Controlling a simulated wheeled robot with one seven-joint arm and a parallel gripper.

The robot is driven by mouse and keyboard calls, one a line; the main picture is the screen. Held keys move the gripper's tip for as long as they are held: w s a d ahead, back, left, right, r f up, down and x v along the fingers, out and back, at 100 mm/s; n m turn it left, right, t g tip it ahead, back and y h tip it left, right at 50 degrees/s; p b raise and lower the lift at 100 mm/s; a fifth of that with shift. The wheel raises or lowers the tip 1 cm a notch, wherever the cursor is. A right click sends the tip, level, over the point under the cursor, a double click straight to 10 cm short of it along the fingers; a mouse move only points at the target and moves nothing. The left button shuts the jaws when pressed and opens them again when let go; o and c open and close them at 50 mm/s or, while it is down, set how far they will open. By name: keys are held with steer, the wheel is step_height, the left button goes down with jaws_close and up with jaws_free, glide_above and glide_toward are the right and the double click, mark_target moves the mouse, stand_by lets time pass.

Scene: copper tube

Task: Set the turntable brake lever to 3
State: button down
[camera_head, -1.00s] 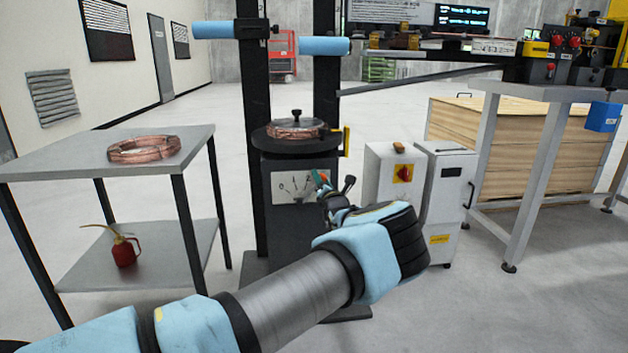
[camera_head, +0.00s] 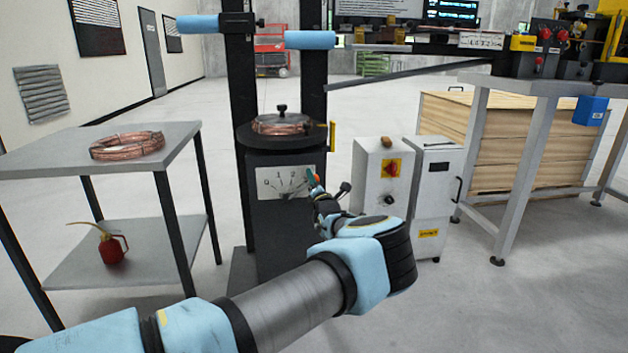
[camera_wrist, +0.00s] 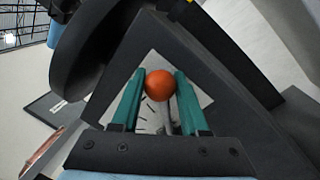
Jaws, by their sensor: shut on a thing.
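The brake lever has an orange ball knob (camera_wrist: 160,85) on a thin grey rod. In the wrist view the green fingers of my gripper (camera_wrist: 157,95) are closed on both sides of this knob. The white scale plate (camera_head: 272,188) is on the front of the dark turntable stand (camera_head: 285,230). Its 0, 1 and 2 are visible in the head view. My gripper (camera_head: 313,182) covers the plate's right end, where no figure can be read. The knob is at that right end, to the right of the 2. The lever's exact pointing is hidden.
A copper coil lies on the turntable (camera_head: 255,138) above the plate. A white switch box (camera_head: 370,170) and a white cabinet (camera_head: 437,190) stand close to the right of my gripper. A grey table (camera_head: 60,155) with another coil (camera_head: 127,145) stands left.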

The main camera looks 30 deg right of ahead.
steer(key=shift+c, duration=2.2)
jaws_free()
steer(key=shift+f, duration=0.1)
steer(key=shift+s, duration=0.15)
steer(key=p+v, duration=0.1)
steer(key=v, duration=0.9)
steer(key=shift+s, duration=0.3)
steer(key=shift+a+f, duration=0.1)
